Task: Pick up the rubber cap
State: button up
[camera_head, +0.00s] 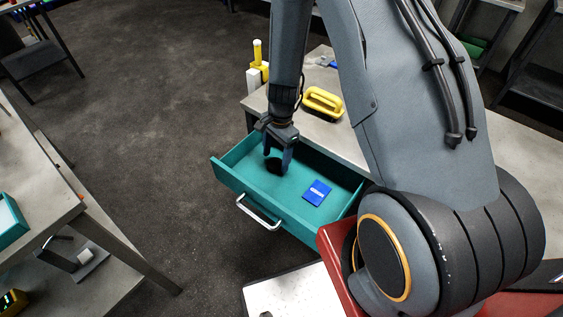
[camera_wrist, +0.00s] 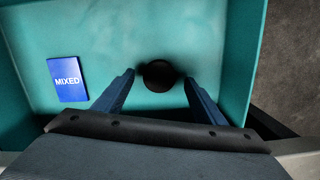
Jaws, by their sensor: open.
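The rubber cap (camera_wrist: 159,76) is a small round black piece lying in the open teal drawer (camera_wrist: 215,45). In the head view the cap (camera_head: 274,164) shows as a dark shape low beside my gripper's fingers. My gripper (camera_wrist: 159,88) is open with its two blue fingers pointing down into the drawer. In the wrist view the cap lies between the fingertips and slightly beyond them, with space on both sides. In the head view my gripper (camera_head: 278,160) partly hides the cap. I cannot tell the height of the fingertips above the drawer floor.
The drawer walls stand close around my gripper. A yellow-handled object (camera_head: 323,102) sits on the bench (camera_head: 335,132) above the drawer.

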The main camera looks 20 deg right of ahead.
jog(key=shift+a+f, duration=0.1)
jog(key=shift+f, duration=0.65)
jog(key=c, duration=1.1)
jog(key=shift+c, duration=0.2)
jog(key=shift+r, duration=0.1)
